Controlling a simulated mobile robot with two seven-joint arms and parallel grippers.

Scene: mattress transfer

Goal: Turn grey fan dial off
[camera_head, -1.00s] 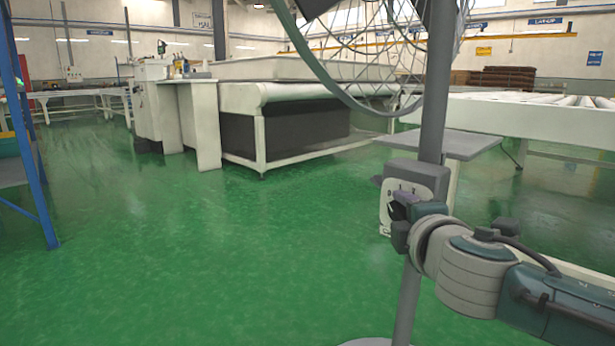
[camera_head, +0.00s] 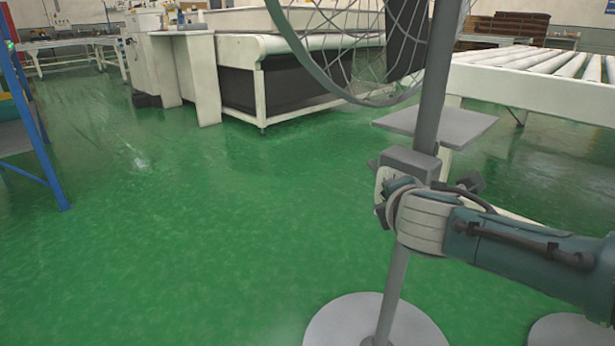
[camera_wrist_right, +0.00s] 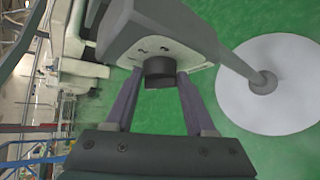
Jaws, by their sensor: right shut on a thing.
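The grey fan stands right of centre in the head view, with its wire cage (camera_head: 322,62) at the top, a grey pole (camera_head: 396,285) and a round base (camera_head: 345,322). A grey control box (camera_head: 412,160) with a pale face is fixed on the pole. In the right wrist view the box's white face carries a dark round dial (camera_wrist_right: 159,72) with small marks. My right gripper (camera_wrist_right: 158,80) has a finger on each side of the dial and is shut on it. In the head view my wrist hides the dial and most of the fingers. My left gripper is not in view.
A grey tabletop (camera_head: 455,122) stands close behind the pole. A white roller conveyor (camera_head: 540,85) is at the right and a white machine (camera_head: 290,70) at the back. A blue rack post (camera_head: 40,140) is at the left.

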